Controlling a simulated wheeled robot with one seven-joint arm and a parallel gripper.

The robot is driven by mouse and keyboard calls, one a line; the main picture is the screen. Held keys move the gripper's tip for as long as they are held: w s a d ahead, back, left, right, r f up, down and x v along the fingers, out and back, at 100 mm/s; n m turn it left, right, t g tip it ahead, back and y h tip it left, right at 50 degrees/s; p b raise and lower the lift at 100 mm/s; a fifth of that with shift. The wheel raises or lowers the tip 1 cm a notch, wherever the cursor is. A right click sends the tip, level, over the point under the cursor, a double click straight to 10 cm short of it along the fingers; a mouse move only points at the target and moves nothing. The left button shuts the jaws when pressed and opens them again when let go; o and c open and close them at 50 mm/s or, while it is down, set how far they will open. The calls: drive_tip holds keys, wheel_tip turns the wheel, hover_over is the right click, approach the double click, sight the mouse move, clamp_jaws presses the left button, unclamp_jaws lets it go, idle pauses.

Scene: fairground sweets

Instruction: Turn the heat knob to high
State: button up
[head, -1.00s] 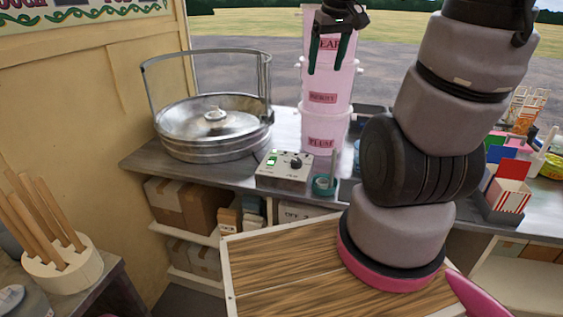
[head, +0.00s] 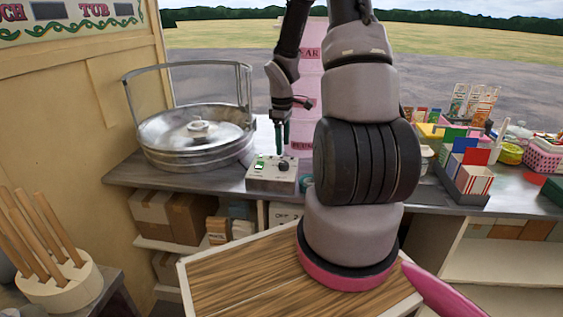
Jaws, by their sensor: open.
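The heat control box (head: 268,178) is a small pale grey box on the metal counter. It has a lit green switch (head: 259,163) at its left and a dark round knob (head: 283,165) at its right. Which mark the knob points to is too small to read. My gripper (head: 282,150) points down just above the knob, with its dark green fingers close over it. The fingers look near each other from this side, and I cannot tell whether they touch the knob. The gripper holds nothing that I can see.
A round metal floss machine (head: 195,140) with a raised hoop stands left of the box. A teal tape roll (head: 306,182) lies right of the box. Striped cartons (head: 474,178) sit in a tray further right.

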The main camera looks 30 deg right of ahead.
sight(283, 163)
wheel_tip(283, 163, down, 7)
drive_tip(key=shift+w+d+f, duration=0.1)
drive_tip(key=shift+d+f, duration=0.05)
drive_tip(key=shift+f, duration=0.05)
clamp_jaws()
